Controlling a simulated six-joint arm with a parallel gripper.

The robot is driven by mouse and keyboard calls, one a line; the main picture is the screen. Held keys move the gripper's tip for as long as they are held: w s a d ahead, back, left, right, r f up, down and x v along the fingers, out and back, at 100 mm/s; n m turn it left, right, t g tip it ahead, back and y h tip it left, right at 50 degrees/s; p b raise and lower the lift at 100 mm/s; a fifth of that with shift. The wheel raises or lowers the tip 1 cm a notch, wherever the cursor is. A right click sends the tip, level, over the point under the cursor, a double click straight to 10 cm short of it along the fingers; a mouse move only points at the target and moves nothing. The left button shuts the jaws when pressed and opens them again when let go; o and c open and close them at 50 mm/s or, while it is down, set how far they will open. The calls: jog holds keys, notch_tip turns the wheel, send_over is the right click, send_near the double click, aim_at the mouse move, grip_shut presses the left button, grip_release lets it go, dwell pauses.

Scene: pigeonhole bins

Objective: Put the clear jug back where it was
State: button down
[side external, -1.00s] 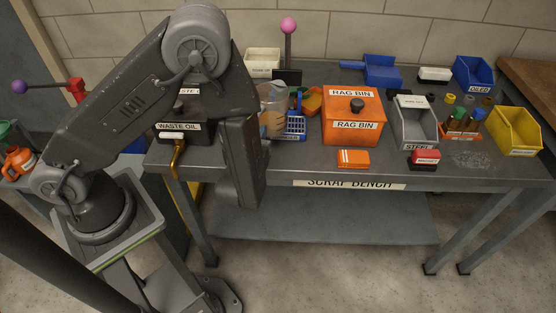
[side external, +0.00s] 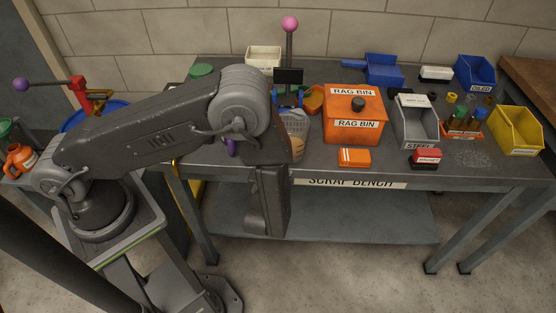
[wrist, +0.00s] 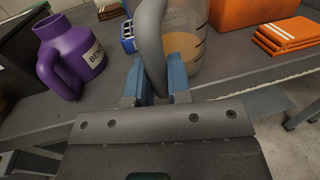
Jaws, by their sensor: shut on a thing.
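The clear jug (wrist: 187,28) holds tan liquid and has a grey handle (wrist: 150,40). My gripper (wrist: 157,82) is shut on this handle, with a blue fingertip on either side. The jug looks upright, over the front part of the scrap bench. I cannot tell whether its base touches the bench top. In the side external view only a strip of the jug (side external: 298,146) shows beside my arm, and my arm hides the fingers.
The orange rag bin (side external: 355,118) stands right of the jug, with an orange pack (side external: 354,157) in front. A purple labelled jug (wrist: 78,50) and a blue rack (wrist: 127,38) are to the left in the wrist view. Bins crowd the bench's right side.

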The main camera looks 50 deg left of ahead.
jog(key=c, duration=1.5)
grip_release()
jog(key=shift+f, duration=0.15)
jog(key=o, duration=0.4)
jog(key=shift+o, duration=0.2)
